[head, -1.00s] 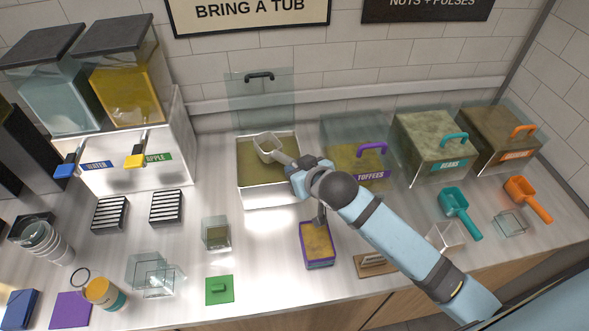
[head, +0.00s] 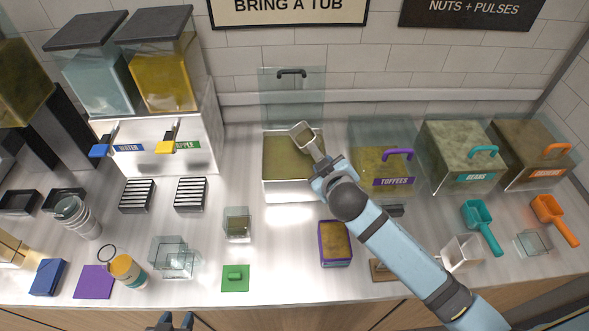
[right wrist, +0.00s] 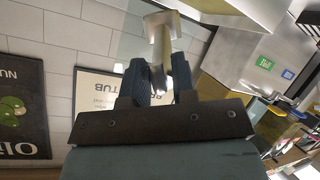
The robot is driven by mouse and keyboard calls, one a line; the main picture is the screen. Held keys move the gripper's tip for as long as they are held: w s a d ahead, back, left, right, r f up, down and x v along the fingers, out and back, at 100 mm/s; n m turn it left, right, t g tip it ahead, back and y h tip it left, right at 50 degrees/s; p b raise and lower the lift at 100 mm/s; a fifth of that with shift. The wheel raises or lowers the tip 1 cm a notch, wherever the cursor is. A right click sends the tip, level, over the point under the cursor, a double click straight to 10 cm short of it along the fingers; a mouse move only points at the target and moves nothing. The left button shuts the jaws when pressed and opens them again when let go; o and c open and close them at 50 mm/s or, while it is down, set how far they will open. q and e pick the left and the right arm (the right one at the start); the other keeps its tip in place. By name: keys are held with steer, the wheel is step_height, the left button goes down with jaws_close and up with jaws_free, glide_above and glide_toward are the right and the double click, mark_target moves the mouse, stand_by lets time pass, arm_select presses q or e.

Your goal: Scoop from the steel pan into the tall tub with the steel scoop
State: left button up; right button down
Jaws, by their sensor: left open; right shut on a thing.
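The steel pan (head: 290,190) stands at the back middle of the counter, its fill olive-brown. My right gripper (head: 326,172) is shut on the handle of the steel scoop (head: 304,134). The scoop is over the rear right part of the pan, and I cannot tell whether it holds anything. In the right wrist view the scoop (right wrist: 161,40) sticks out between the fingers. A clear, tall-looking tub (head: 237,224) with some fill low inside stands in front of the pan, to the left. My left gripper (head: 170,321) is open and empty at the bottom edge.
A clear lid (head: 291,95) stands upright behind the pan. A purple-edged tub (head: 335,243) stands in front, right of the tall tub. A green lid (head: 235,278) and clear tubs (head: 172,257) lie near the front. Lidded bins (head: 463,150) line the right.

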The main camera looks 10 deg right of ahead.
steer(key=shift+a+r+n+h, duration=0.1)
steer(key=shift+a+n+h, duration=0.2)
steer(key=shift+n, duration=0.1)
arm_select(q)
steer(key=shift+s+a+f, duration=0.1)
steer(key=shift+s+f, duration=0.05)
steer(key=shift+s, duration=0.2)
arm_select(e)
steer(key=shift+d, duration=0.15)
arm_select(q)
steer(key=shift+f, duration=0.15)
steer(key=shift+w, duration=0.2)
steer(key=shift+w+r, duration=0.2)
steer(key=shift+w, duration=0.1)
arm_select(e)
steer(key=shift+s+a+n+t+h, duration=0.15)
steer(key=shift+a+n+t+h, duration=0.45)
steer(key=shift+n+h, duration=0.4)
